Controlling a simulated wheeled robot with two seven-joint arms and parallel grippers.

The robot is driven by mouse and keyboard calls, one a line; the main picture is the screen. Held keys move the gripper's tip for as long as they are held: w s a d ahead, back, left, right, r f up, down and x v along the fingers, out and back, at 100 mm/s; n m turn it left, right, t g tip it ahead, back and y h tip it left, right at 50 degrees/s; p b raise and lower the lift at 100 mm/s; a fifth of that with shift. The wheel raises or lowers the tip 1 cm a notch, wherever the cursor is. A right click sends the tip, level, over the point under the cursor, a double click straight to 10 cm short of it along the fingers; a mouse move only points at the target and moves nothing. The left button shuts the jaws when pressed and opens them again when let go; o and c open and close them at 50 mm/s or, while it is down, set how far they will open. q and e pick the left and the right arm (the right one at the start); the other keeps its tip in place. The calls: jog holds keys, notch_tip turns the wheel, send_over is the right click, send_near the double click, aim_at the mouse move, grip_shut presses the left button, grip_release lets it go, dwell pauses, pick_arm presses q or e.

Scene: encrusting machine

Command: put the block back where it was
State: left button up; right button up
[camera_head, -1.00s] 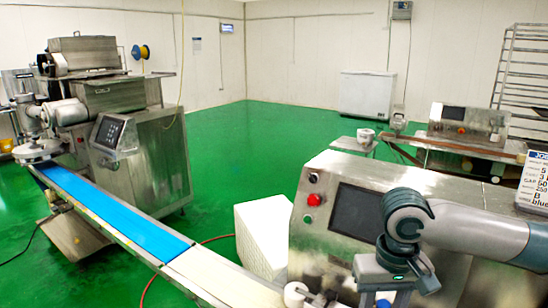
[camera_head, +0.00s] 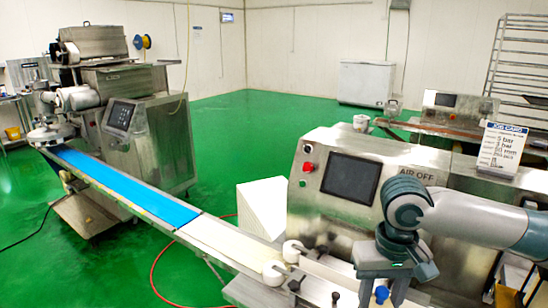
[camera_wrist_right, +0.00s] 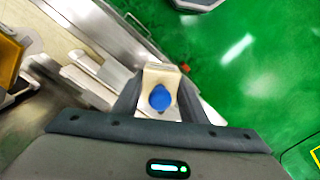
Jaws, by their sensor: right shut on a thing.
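The block (camera_wrist_right: 162,73) is pale beige with a round blue knob on its near face. In the right wrist view my right gripper (camera_wrist_right: 158,92) is shut on it, with one dark finger on each side. In the head view the gripper (camera_head: 383,285) is at the bottom right, in front of the steel machine, and the blue knob (camera_head: 381,294) shows below it. The rest of the block is hidden there or out of frame. My left gripper is not in view.
A steel machine (camera_head: 330,150) with a dark screen and red button stands behind my right arm. A job card (camera_head: 500,150) stands on top. A conveyor with a blue belt (camera_head: 130,190) runs to the left machine. A white box (camera_head: 262,207) stands between. Green floor is open behind.

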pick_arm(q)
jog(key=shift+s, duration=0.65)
pick_arm(e)
jog(key=s+f, duration=0.4)
jog(key=f, duration=0.2)
jog(key=shift+s, duration=0.3)
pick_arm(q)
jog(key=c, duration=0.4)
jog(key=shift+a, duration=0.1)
pick_arm(e)
jog(key=shift+a, duration=0.15)
